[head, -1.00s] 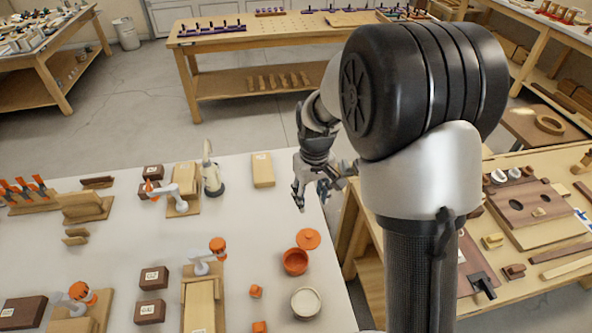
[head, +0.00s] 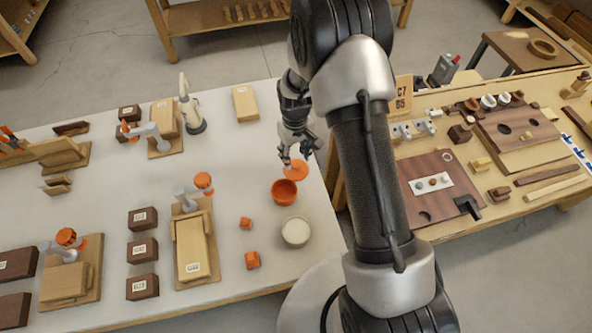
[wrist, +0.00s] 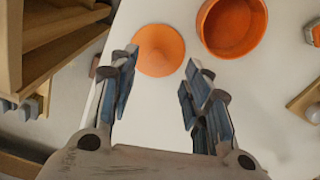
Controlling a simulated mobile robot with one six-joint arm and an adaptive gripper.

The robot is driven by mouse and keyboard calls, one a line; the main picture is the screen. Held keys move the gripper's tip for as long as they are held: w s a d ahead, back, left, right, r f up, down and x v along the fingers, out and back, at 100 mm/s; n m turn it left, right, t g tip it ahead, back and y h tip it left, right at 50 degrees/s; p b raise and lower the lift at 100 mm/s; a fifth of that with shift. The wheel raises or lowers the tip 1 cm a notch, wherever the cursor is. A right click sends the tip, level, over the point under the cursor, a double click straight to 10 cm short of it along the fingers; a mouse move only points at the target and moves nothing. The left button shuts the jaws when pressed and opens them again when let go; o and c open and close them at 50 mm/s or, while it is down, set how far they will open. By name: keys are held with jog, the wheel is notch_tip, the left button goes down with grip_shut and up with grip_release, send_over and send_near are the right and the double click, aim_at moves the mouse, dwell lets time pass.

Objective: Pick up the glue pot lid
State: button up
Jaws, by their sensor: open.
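The glue pot lid is an orange disc (head: 296,171) lying on the white table, just behind and right of the orange pot (head: 285,192). In the wrist view the lid (wrist: 159,50) lies beyond the fingertips, a little left of the middle between them. The open pot (wrist: 232,24) is to its right there. My gripper (head: 293,156) is open and empty, just over the far side of the lid in the head view. In the wrist view its two fingers (wrist: 158,80) stand apart, with bare white table between them. The gripper hides part of the lid's far edge in the head view.
A white bowl (head: 295,231) and small orange blocks (head: 246,223) stand in front of the pot. A wooden bench (head: 460,150) with boards and fittings is to the right, across a gap. Clear table lies left of the lid.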

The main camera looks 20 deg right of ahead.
aim_at(296, 165)
jog(key=f+b, duration=0.1)
jog(key=f, duration=0.1)
jog(key=f+b, duration=0.1)
jog(key=f, duration=0.2)
jog(key=shift+w+d+f, duration=0.15)
jog(key=shift+w+f, duration=0.05)
jog(key=shift+c, duration=0.3)
jog(key=c, duration=0.8)
